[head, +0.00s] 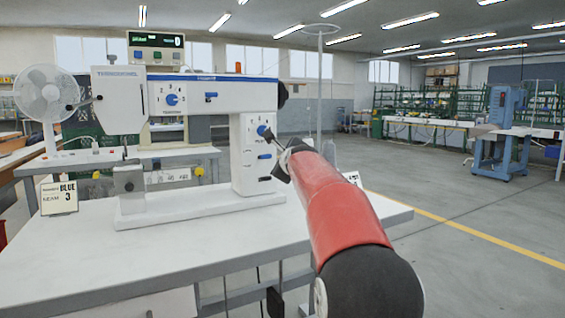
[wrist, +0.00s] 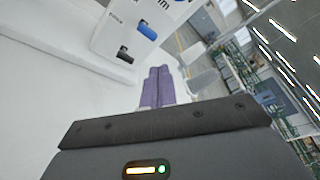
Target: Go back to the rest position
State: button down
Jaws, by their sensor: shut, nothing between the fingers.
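My gripper (wrist: 158,75) shows in the wrist view with its two purple fingers together and nothing between them. In the head view my red arm reaches up from the lower right, and my gripper (head: 268,136) is a small dark shape close to the right pillar of the white and blue machine (head: 215,98). It appears beside the pillar's blue dial (head: 263,130); I cannot tell if it touches. The wrist view shows the pillar (wrist: 110,42) beyond the fingertips, with a blue lever (wrist: 147,30) and a black lever (wrist: 125,54).
The machine stands on a white table (head: 180,250). A sign reading BLUE 3 (head: 58,196) stands at the table's left, and a white fan (head: 45,95) is behind. Open floor (head: 430,220) with a yellow line lies to the right, before a blue machine (head: 500,130).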

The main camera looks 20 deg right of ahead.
dwell(0.4)
jog(key=s+a+f+n+g+y, duration=0.2)
jog(key=s+a+f+n, duration=0.2)
jog(key=s+a+n, duration=0.3)
jog(key=s+a+f+n+g+y, duration=0.1)
jog(key=s+a+f+n+g, duration=0.1)
jog(key=s+a+f+n, duration=0.45)
jog(key=s+a+f+n+g, duration=0.2)
jog(key=s+f+n, duration=0.2)
jog(key=s, duration=0.6)
jog(key=s+a+f+n+g, duration=0.2)
jog(key=s+f+n, duration=0.3)
jog(key=s, duration=0.5)
jog(key=s+a+f+n+g+y, duration=0.1)
jog(key=s+a+f+n+g, duration=0.1)
jog(key=s+f+n, duration=0.3)
jog(key=s+a+f, duration=0.1)
jog(key=s+f, duration=0.2)
jog(key=s, duration=0.2)
jog(key=shift+a, duration=0.4)
